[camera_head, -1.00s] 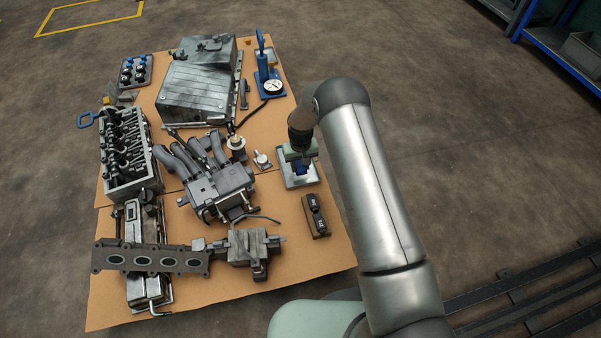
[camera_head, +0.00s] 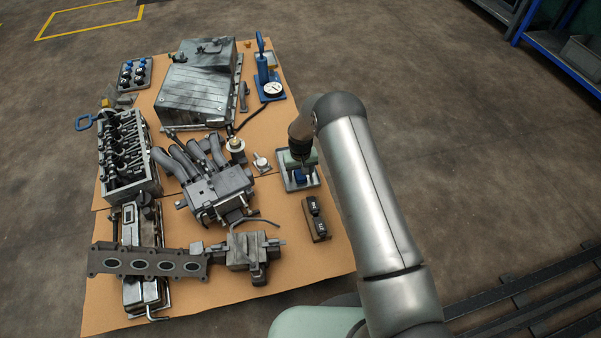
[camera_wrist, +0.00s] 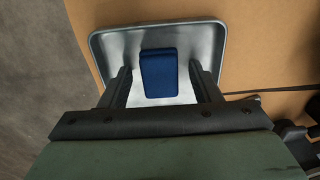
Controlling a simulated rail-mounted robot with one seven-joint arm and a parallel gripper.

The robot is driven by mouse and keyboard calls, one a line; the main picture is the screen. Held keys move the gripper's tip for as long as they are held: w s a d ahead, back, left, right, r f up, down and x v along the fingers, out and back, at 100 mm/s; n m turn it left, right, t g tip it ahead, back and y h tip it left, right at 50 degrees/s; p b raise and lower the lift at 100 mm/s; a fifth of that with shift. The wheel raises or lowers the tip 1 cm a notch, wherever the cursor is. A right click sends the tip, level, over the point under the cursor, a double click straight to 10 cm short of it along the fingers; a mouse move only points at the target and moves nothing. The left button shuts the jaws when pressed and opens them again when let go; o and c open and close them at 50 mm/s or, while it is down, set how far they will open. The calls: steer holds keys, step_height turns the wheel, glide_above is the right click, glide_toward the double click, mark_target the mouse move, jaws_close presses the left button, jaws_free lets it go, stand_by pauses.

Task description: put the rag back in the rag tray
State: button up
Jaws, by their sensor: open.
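The rag is a small folded dark blue block (camera_wrist: 158,74) lying in a shallow grey metal tray (camera_wrist: 105,43). In the head view the rag (camera_head: 299,178) shows in the tray (camera_head: 311,184) at the right edge of the workbench, below my gripper (camera_head: 300,165). In the wrist view my gripper (camera_wrist: 160,68) is open, with one finger on each side of the rag and a visible gap on both sides. The rag's near end is close to the gripper body. I cannot tell the exact height of the fingertips above the tray floor.
A small dark two-part block (camera_head: 316,218) sits just in front of the tray. A manifold assembly (camera_head: 215,187) lies to the left, and a blue gauge stand (camera_head: 271,85) stands behind. Bare tan bench surface (camera_head: 300,262) lies in front.

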steer(key=shift+r, duration=0.1)
step_height(320, 180, up, 12)
steer(key=f+p, duration=0.1)
steer(key=p, duration=0.4)
steer(key=s+d+r, duration=0.4)
steer(key=r, duration=0.3)
steer(key=s+d+r+m, duration=0.1)
steer(key=s+d+r, duration=0.25)
steer(key=r, duration=0.35)
steer(key=s+d+r, duration=0.3)
steer(key=s+r, duration=0.2)
steer(key=r, duration=0.3)
steer(key=s+d+r, duration=0.2)
steer(key=s, duration=0.6)
steer(key=s+d+r+m, duration=0.1)
steer(key=s+d+r, duration=0.1)
steer(key=s, duration=0.6)
steer(key=s+d+r+m, duration=0.1)
steer(key=s+d+r, duration=0.1)
steer(key=s, duration=0.6)
steer(key=shift+d+r+g, duration=0.25)
steer(key=shift+d+g, duration=0.05)
steer(key=shift+d, duration=0.4)
